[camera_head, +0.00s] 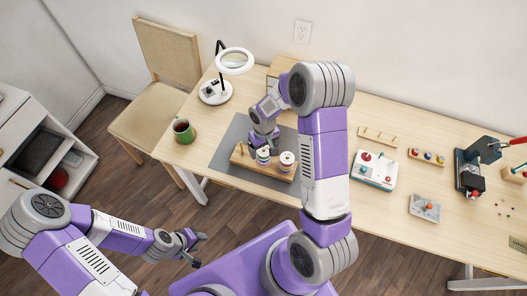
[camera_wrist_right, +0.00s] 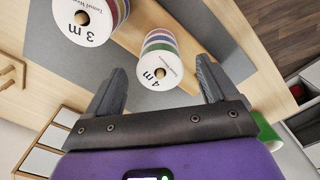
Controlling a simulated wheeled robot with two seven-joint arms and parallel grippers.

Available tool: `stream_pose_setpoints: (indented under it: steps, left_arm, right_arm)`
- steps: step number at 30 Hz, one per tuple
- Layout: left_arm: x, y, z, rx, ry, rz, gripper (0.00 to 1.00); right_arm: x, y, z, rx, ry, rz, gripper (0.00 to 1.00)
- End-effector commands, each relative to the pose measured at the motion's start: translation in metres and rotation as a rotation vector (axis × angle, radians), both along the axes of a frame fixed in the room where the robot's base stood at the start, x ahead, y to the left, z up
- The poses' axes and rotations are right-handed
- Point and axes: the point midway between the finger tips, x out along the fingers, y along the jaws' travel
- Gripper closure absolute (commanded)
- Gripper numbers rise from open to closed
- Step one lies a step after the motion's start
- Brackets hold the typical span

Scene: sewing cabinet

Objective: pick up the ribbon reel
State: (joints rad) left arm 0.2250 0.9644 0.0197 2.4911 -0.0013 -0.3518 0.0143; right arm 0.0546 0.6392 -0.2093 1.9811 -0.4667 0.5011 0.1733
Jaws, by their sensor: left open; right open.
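Two stacks of striped ribbon reels stand on a wooden rack (camera_head: 240,158) on a grey mat (camera_head: 222,157). The left ribbon reel stack (camera_head: 263,158) is right beside my right gripper (camera_head: 264,141). The right stack (camera_head: 287,161) stands apart from it. In the right wrist view the top reel marked "4 m" (camera_wrist_right: 158,62) lies between the lines of my two open fingers, just beyond their tips. The reel marked "3 m" (camera_wrist_right: 84,20) is to its left. My left gripper (camera_head: 197,248) is open and empty, off the table's front edge.
A green mug (camera_head: 183,131) and a magnifier lamp (camera_head: 215,92) stand left of the mat. A white box with coloured knobs (camera_head: 373,170), a grey tray (camera_head: 425,207) and a dark machine (camera_head: 470,170) are to the right. A chair (camera_head: 160,80) stands at the left end.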

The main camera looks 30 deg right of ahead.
Motion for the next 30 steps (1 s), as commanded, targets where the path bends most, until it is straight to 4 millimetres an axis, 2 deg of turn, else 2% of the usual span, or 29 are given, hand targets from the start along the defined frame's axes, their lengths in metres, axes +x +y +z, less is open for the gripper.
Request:
stream_pose_setpoints:
  steps: [3,10,21,30]
  left_arm:
    - [0.0003,0.0000,-0.0010,0.000,-0.001,0.000,0.57]
    - [0.0003,0.0000,-0.0007,0.000,-0.001,0.000,0.57]
    - [0.0003,0.0000,-0.0007,0.000,-0.001,0.000,0.57]
    - [0.0003,-0.0001,-0.0001,0.000,-0.001,0.000,0.57]
  right_arm:
    - [-0.0002,-0.0003,-0.0091,0.000,0.001,0.000,0.14]
    - [0.0001,-0.0002,-0.0093,0.000,-0.001,-0.001,0.15]
    - [0.0002,0.0000,-0.0090,0.000,-0.001,-0.001,0.72]
    - [0.0008,-0.0001,-0.0031,0.000,-0.004,-0.001,0.74]
